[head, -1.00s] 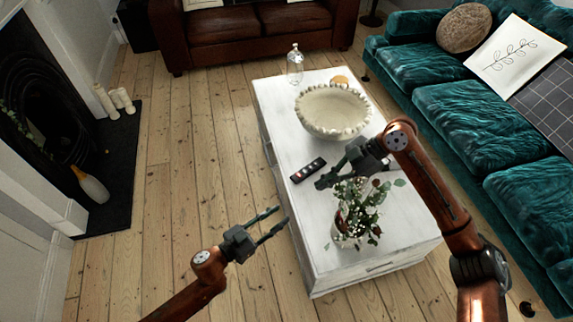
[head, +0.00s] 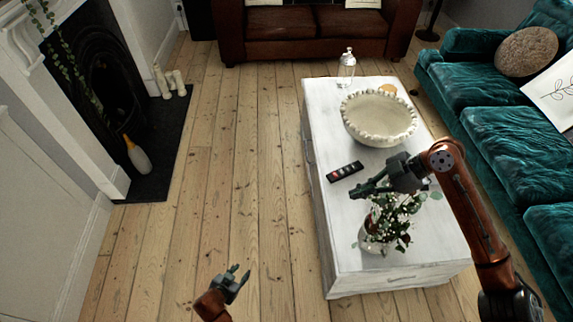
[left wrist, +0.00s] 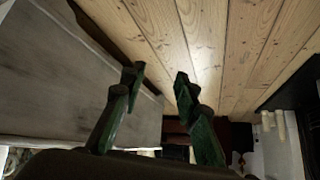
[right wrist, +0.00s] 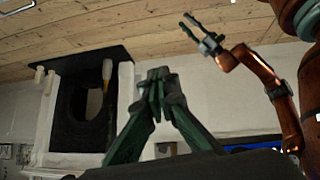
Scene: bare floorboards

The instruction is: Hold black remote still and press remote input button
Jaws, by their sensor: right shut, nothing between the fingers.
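The black remote (head: 345,171) lies flat on the white table (head: 330,215), near its left edge, with several buttons, one reddish; which is the input button is too small to tell. My right gripper (head: 356,193) is shut and empty, its tips just in front of the remote, apart from it in the picture; the right wrist view shows its fingers together (right wrist: 158,78), with no remote in sight. My left gripper (head: 238,274) is open and empty over the floor, left of the table; its fingers are apart in the left wrist view (left wrist: 155,90).
A vase of flowers (head: 385,228) stands close under my right gripper. A large cream bowl (head: 380,118) and a glass bottle (head: 346,65) stand farther back on the table. A teal sofa (head: 490,130) is at the right. Open floor lies left of the table.

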